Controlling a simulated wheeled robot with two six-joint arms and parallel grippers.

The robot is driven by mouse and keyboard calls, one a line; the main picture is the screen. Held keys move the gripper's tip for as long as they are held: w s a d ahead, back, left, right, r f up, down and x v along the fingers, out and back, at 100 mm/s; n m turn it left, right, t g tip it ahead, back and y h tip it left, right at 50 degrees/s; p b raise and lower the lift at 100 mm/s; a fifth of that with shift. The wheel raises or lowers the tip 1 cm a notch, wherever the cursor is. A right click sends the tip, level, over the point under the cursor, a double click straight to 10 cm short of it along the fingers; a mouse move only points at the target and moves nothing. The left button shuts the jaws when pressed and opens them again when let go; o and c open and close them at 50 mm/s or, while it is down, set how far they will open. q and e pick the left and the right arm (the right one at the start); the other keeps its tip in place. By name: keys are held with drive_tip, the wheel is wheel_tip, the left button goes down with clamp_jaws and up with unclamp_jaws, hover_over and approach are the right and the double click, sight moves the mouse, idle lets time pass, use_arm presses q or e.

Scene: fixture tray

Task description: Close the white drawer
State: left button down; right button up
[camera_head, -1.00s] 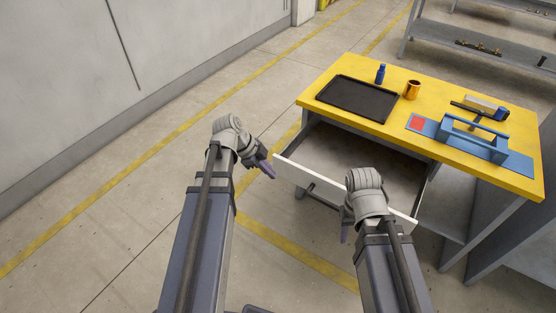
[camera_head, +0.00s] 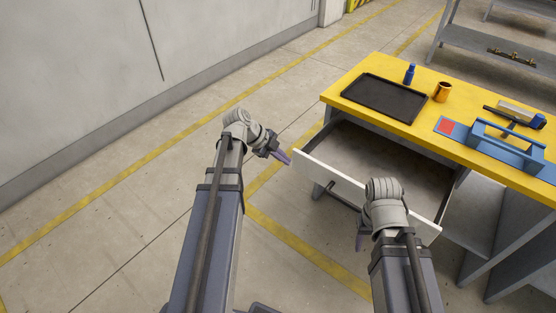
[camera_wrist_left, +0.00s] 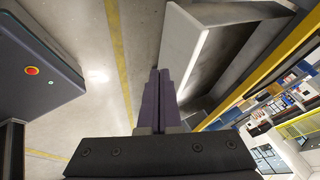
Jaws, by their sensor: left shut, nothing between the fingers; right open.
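The white drawer (camera_head: 331,181) is pulled out from under the yellow-topped workbench and looks empty where its inside shows. Its dark bar handle (camera_head: 343,196) is on the front face, partly hidden by my right arm. My left gripper (camera_head: 286,158) is shut and empty, just left of the drawer front's left end. In the left wrist view its fingers (camera_wrist_left: 159,98) are together beside the white drawer front (camera_wrist_left: 184,50); I cannot tell whether they touch it. My right gripper (camera_head: 360,238) is open, in front of the drawer's right part, its fingers mostly hidden behind the wrist.
On the yellow workbench top (camera_head: 400,128) are a black tray (camera_head: 384,96), a blue bottle (camera_head: 409,74), an orange mug (camera_head: 442,91), a blue toolbox (camera_head: 505,150) and a hammer (camera_head: 515,115). Shelves (camera_head: 500,50) stand behind. The floor left of the drawer is clear.

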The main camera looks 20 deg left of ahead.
use_arm(q)
drive_tip(key=shift+w+d+f+b, duration=0.3)
drive_tip(key=shift+w+d+f, duration=0.2)
drive_tip(key=shift+w, duration=0.35)
drive_tip(key=shift+w+d+f+b, duration=0.35)
drive_tip(key=shift+w+d+f, duration=0.15)
drive_tip(key=shift+w, duration=0.4)
drive_tip(key=shift+w+d+f+b, duration=0.3)
drive_tip(key=shift+w+d+f, duration=0.2)
drive_tip(key=shift+w, duration=0.35)
use_arm(e)
drive_tip(key=shift+f, duration=1.5)
